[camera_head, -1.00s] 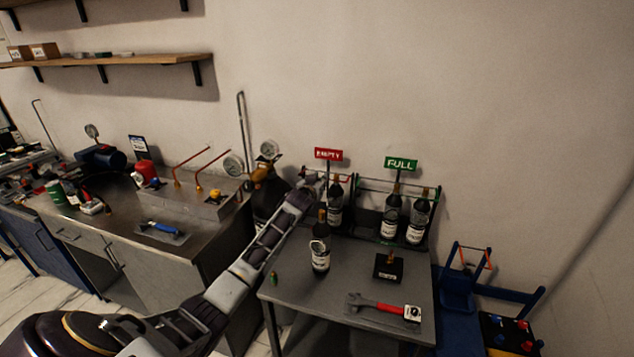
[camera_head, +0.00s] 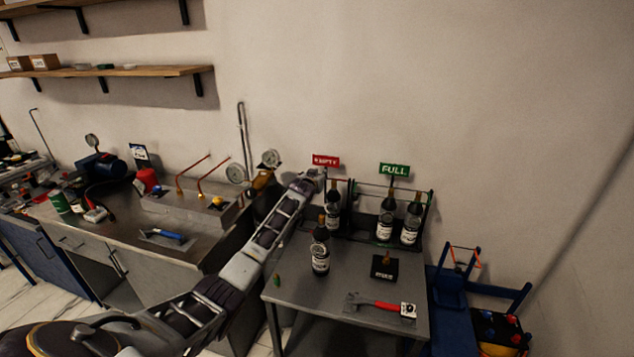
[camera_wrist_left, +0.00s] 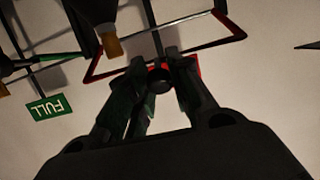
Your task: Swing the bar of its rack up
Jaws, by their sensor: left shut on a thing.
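My left gripper (camera_head: 318,176) is at the rack under the red EMPTY sign (camera_head: 326,161). In the left wrist view the fingers (camera_wrist_left: 158,72) are closed around a dark, rounded part at the red bar (camera_wrist_left: 231,24) of that rack. The fingers hide most of the gripped spot. A dark bottle (camera_head: 333,207) stands in this rack. Its orange-brown top (camera_wrist_left: 112,45) shows close beside the fingers in the wrist view. The rack under the green FULL sign (camera_head: 394,170) holds two bottles, one of them on the left (camera_head: 385,220). My right gripper is not in view.
On the grey table (camera_head: 290,290) are a loose dark bottle (camera_head: 320,255), a small black block (camera_head: 384,268) and a red-handled wrench (camera_head: 380,306). A metal workbench (camera_head: 170,262) with gauges stands to the left. A blue stand (camera_head: 448,290) is at the right.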

